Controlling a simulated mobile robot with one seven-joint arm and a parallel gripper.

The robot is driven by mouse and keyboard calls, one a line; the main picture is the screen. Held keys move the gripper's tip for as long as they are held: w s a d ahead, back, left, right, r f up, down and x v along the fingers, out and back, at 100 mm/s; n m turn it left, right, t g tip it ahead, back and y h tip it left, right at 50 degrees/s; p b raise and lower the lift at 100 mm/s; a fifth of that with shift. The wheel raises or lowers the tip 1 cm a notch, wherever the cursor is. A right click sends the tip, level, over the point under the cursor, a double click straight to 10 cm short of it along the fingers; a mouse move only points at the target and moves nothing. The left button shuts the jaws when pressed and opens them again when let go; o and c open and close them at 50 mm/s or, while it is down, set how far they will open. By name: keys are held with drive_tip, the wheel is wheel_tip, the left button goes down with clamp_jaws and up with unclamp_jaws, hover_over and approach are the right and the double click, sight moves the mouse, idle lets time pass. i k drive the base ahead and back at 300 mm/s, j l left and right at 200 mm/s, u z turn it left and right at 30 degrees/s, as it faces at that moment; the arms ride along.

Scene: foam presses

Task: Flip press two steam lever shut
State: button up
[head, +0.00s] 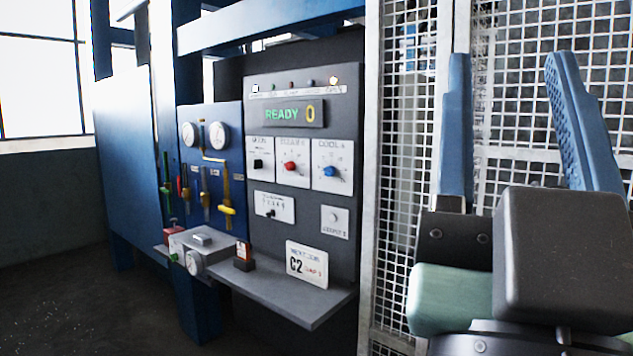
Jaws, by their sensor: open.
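The press control stand has a blue valve panel (212,120) left of centre with two round gauges at its top. My gripper (507,65) is at the right, fingers wide apart and empty, pointing up in front of the mesh, far from the levers.
A grey control panel (300,220) with a READY 0 display (293,114) and knobs stands beside the valves. A mesh fence (405,150) stands right.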

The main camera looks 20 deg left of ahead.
sight(181, 195)
drive_tip(key=i+j+u, duration=0.3)
drive_tip(key=j, duration=0.35)
drive_tip(key=i+j+u, duration=0.3)
drive_tip(key=j, duration=0.25)
drive_tip(key=i+j+u, duration=0.3)
drive_tip(key=i+j, duration=0.55)
drive_tip(key=j, duration=0.15)
drive_tip(key=i+j, duration=0.6)
drive_tip(key=j+u, duration=0.05)
drive_tip(key=j, duration=0.05)
